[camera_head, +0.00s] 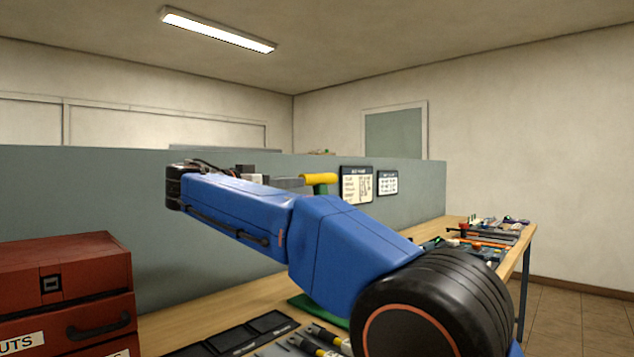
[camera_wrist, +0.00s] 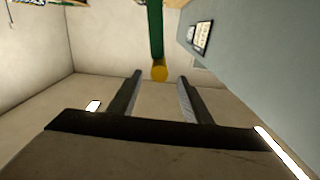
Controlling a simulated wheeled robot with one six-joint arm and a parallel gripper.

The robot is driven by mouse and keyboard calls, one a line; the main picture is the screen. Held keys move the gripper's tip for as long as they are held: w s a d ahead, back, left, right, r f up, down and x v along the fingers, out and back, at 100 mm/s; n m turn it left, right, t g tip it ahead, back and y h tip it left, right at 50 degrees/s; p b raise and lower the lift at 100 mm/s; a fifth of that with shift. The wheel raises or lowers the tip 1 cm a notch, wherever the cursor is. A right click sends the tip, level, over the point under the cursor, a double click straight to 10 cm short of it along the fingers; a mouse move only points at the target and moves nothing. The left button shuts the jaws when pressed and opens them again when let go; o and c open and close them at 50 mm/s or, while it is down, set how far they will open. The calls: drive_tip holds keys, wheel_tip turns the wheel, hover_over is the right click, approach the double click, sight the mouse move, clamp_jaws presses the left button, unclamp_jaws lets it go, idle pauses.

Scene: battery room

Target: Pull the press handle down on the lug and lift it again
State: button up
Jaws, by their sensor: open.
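The press handle has a yellow grip (camera_head: 318,179) on a green lever (camera_head: 321,190), raised above the bench in the head view. My gripper (camera_wrist: 160,77) is open, with one finger on each side of the yellow grip in that picture. Whether the fingers touch it, or how deep it lies between them, I cannot tell. In the head view a grey finger shows just left of the grip. My arm hides most of the press, and the lug is not visible.
A wooden bench (camera_head: 180,322) runs along a grey partition (camera_head: 110,190) bearing two posted sheets. A red drawer box (camera_head: 60,280) stands at the left. Dark trays (camera_head: 240,335) and tools lie in front, with more small items at the bench's far right end.

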sight(318, 180)
drive_tip(key=x, duration=1.2)
drive_tip(key=shift+d, duration=0.1)
clamp_jaws()
